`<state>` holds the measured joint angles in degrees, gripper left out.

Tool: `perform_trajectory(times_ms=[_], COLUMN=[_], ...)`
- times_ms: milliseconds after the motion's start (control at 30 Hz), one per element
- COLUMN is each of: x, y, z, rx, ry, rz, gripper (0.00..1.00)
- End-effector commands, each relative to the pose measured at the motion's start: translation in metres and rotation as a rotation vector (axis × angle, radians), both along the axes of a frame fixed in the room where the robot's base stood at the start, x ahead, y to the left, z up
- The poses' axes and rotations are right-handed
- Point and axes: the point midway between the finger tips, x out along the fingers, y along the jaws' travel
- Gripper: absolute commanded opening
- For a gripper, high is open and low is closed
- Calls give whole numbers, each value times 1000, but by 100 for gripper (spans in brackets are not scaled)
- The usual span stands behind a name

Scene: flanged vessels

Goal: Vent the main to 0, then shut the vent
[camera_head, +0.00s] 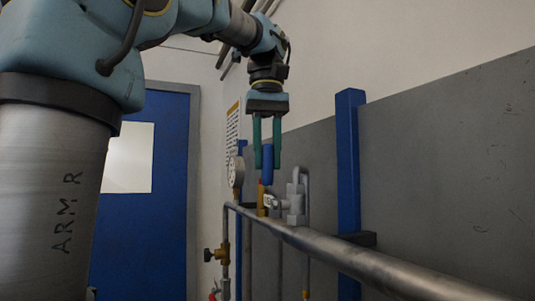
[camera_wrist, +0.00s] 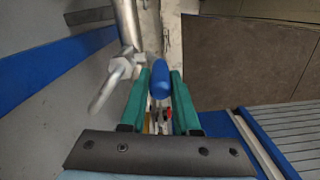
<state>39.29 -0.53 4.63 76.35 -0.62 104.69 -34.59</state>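The blue lever handle (camera_head: 267,165) stands upright above the main pipe, over a brass fitting (camera_head: 262,196). My gripper (camera_head: 267,166) points down from above, with its two teal fingers on either side of this handle. In the wrist view the blue handle (camera_wrist: 160,80) lies between the fingertips (camera_wrist: 160,88), very close to both. I cannot tell whether they press on it. The main (camera_head: 350,257) is a grey metal pipe running to the lower right. A round gauge (camera_head: 237,171) stands left of the handle, seen at a slant; its reading is too small to make out.
A grey fitting with a bent pipe (camera_head: 295,199) stands just right of the handle and close to my fingers. A brass valve (camera_head: 218,254) sits lower left. A blue post (camera_head: 348,150) rises by the grey wall panel. A blue door (camera_head: 170,200) is behind.

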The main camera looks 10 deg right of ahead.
Motion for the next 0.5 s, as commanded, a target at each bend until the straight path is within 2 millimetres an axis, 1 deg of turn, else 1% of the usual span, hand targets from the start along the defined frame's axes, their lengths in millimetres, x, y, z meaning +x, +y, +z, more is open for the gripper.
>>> perform_trajectory(times_ms=[33, 233, 500], x=[1, 0, 0], y=[0, 0, 0], z=[-1, -1, 0], rx=[2, 2, 1], ry=[1, 1, 1], rz=[2, 1, 0], gripper=[36, 58, 59])
